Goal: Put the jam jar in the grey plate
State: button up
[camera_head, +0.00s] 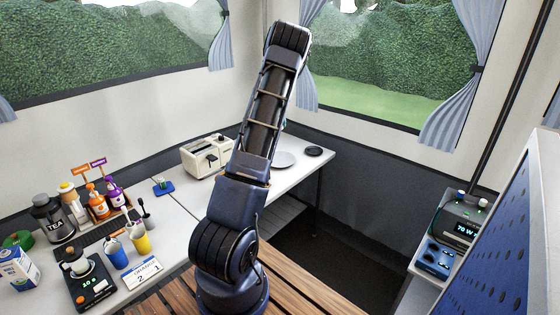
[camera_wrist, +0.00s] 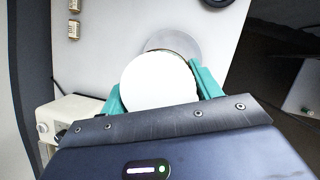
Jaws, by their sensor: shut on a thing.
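My gripper (camera_wrist: 156,78) shows in the wrist view with two teal fingers on either side of a round white-topped thing, which I take to be the jam jar (camera_wrist: 160,82). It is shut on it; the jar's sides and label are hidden. The grey plate (camera_wrist: 185,42) lies below and just beyond the jar, partly covered by it in this view. I cannot tell the height between them. In the head view the grey plate (camera_head: 284,160) is on the far end of the white counter, and my arm hides the jar and nearly all of the gripper.
A cream toaster (camera_head: 205,157) stands left of my arm. A black round dish (camera_head: 314,152) lies right of the plate, near the counter's edge. Two small jars (camera_wrist: 74,30) stand at the wrist view's upper left. Bottles, cups and a scale (camera_head: 90,285) crowd the near left counter.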

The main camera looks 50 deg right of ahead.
jog(key=shift+s+d, duration=0.45)
jog(key=shift+s+d+f, duration=0.15)
send_near(281, 160)
jog(key=x, duration=0.5)
jog(key=shift+d, duration=0.15)
jog(key=o, duration=1.2)
jog(key=shift+c, duration=0.2)
